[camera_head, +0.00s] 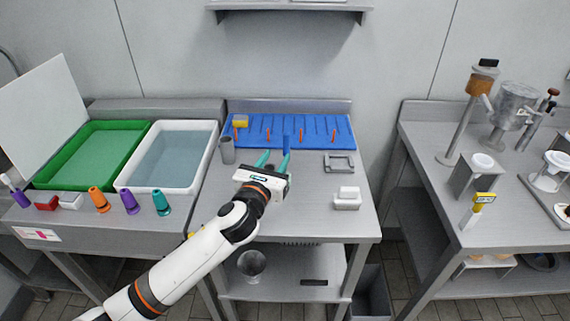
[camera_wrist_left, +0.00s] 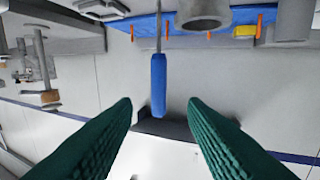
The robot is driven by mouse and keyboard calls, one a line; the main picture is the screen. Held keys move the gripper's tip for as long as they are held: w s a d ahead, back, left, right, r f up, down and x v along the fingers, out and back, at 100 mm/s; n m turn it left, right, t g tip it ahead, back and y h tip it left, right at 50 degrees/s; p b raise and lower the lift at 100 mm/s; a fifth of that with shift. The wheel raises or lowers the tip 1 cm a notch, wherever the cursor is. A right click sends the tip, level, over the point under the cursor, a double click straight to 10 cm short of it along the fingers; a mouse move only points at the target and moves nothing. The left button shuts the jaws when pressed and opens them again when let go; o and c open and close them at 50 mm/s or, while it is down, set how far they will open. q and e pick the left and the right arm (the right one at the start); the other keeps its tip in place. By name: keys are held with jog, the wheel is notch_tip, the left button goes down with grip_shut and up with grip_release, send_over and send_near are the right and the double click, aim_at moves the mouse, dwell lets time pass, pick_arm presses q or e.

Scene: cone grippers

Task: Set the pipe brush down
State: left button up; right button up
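The pipe brush (camera_head: 287,143) shows in the head view as a blue handle at the front edge of the blue mat (camera_head: 318,124). In the left wrist view the blue handle (camera_wrist_left: 158,85) hangs in the gap between the fingers, on a thin metal stem that runs to the top edge. My left gripper (camera_head: 274,159) has teal fingers spread wide. In the wrist view its fingertips (camera_wrist_left: 160,104) stand clear of the handle on both sides. The brush's bristle end is hidden. My right gripper is not in view.
A grey cup (camera_head: 228,151) stands left of the gripper. A yellow sponge (camera_head: 241,121) and orange pegs are on the mat. A grey frame (camera_head: 339,163) and a white block (camera_head: 347,199) sit to the right. A white basin (camera_head: 209,150) stands left. The front right tabletop is mostly clear.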

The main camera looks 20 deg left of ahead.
aim_at(285, 143)
pick_arm(q)
jog(key=w, duration=0.4)
jog(key=w+p, duration=0.1)
jog(key=w, duration=0.3)
jog(key=shift+d+r, duration=0.2)
grip_shut()
